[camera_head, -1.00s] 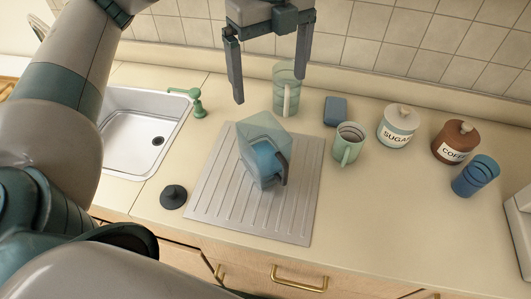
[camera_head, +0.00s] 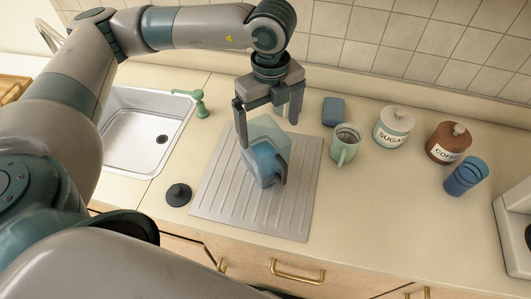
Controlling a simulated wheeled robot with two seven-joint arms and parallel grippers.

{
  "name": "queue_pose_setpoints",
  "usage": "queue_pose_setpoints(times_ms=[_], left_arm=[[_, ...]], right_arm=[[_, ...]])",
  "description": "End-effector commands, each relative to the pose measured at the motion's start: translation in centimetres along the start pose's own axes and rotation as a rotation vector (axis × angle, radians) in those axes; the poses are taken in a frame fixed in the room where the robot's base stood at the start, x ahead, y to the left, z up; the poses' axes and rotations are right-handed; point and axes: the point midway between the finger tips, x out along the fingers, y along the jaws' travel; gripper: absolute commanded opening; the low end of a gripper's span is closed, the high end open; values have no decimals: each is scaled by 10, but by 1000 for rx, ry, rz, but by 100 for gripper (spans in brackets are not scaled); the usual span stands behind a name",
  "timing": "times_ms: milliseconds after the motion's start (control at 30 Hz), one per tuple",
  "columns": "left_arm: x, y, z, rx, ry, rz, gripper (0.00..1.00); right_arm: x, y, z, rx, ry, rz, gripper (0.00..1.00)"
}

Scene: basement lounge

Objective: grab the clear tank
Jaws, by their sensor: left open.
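The clear tank (camera_head: 257,140) is a see-through bluish container with a blue lower part and a dark handle on its right side. It stands on the ribbed metal drainboard (camera_head: 217,190). My left gripper (camera_head: 268,130) points down over the tank's back part, its two fingers apart. The left finger is close to the tank's upper left edge and the right finger is behind its right side. I cannot tell whether either touches. My right gripper is not in view.
The front counter is clear.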

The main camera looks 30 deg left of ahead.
Motion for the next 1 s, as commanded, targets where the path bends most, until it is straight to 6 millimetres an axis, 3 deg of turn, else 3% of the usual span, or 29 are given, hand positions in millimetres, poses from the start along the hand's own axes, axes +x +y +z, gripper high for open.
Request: queue_pose_setpoints(times_ms=[367,600,800,1000], left_arm=[[4,2,2,-3,-1,2,94],[27,8,7,-1,0,4,94],[48,7,7,-2,0,2,94],[52,7,7,-1,0,0,94]], right_arm=[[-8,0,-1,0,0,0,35],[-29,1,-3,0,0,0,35],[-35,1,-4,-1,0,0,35],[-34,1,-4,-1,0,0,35]])
